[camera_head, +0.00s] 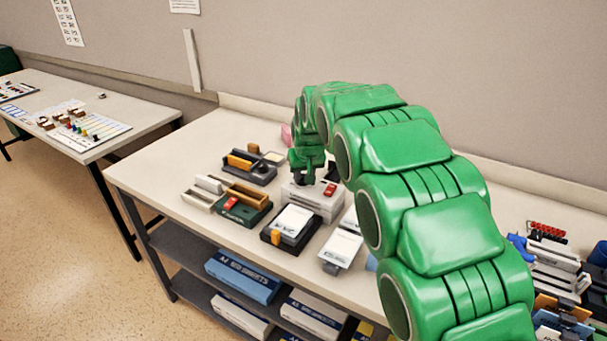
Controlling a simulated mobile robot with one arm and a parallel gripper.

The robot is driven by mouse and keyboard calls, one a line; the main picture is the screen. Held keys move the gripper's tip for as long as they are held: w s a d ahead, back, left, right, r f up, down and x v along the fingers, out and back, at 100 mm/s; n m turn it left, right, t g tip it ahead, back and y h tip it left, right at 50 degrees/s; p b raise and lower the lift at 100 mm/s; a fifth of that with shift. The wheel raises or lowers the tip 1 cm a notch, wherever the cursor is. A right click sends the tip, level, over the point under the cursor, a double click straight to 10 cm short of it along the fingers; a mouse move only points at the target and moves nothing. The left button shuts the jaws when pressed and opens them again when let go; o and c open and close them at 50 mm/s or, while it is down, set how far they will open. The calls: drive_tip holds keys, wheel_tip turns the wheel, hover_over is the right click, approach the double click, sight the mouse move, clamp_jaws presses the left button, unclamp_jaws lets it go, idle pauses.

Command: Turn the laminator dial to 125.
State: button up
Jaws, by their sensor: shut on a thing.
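The white-grey box-shaped machine with a red switch on top, which looks like the laminator (322,204), stands on the bench near its middle. My gripper (304,181) points down over the left part of its top. The fingers are shut on a small dark piece there, which looks like the laminator dial. The dial is mostly hidden by the fingers, and its scale and pointer cannot be read at this size. My green arm comes in from the lower right and covers the bench behind and right of the machine.
A black device with a white top (292,224) and a white device (341,248) stand close in front. A green device (243,210) and a dark device with a yellow part (250,166) stand left. Coloured stationery (552,275) fills the right. The bench's left front (165,183) is clear.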

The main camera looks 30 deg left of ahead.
drive_tip(key=shift+m, duration=0.3)
drive_tip(key=m+t+h, duration=0.1)
drive_tip(key=m, duration=0.2)
drive_tip(key=shift+a+r, duration=0.15)
drive_tip(key=m, duration=0.2)
drive_tip(key=m+h, duration=0.1)
drive_tip(key=m, duration=0.1)
drive_tip(key=m+h, duration=0.1)
drive_tip(key=shift+a+m, duration=0.3)
drive_tip(key=shift+m, duration=0.1)
drive_tip(key=m+h, duration=0.2)
drive_tip(key=m, duration=0.3)
drive_tip(key=shift+a, duration=0.2)
drive_tip(key=shift+f+m+g+h, duration=0.2)
drive_tip(key=shift+m+g+h, duration=0.15)
drive_tip(key=shift+m, duration=0.75)
drive_tip(key=shift+m+g+h, duration=0.35)
drive_tip(key=shift+m+h, duration=0.2)
drive_tip(key=shift+m, duration=0.85)
drive_tip(key=shift+w+m, duration=0.1)
drive_tip(key=shift+m, duration=0.2)
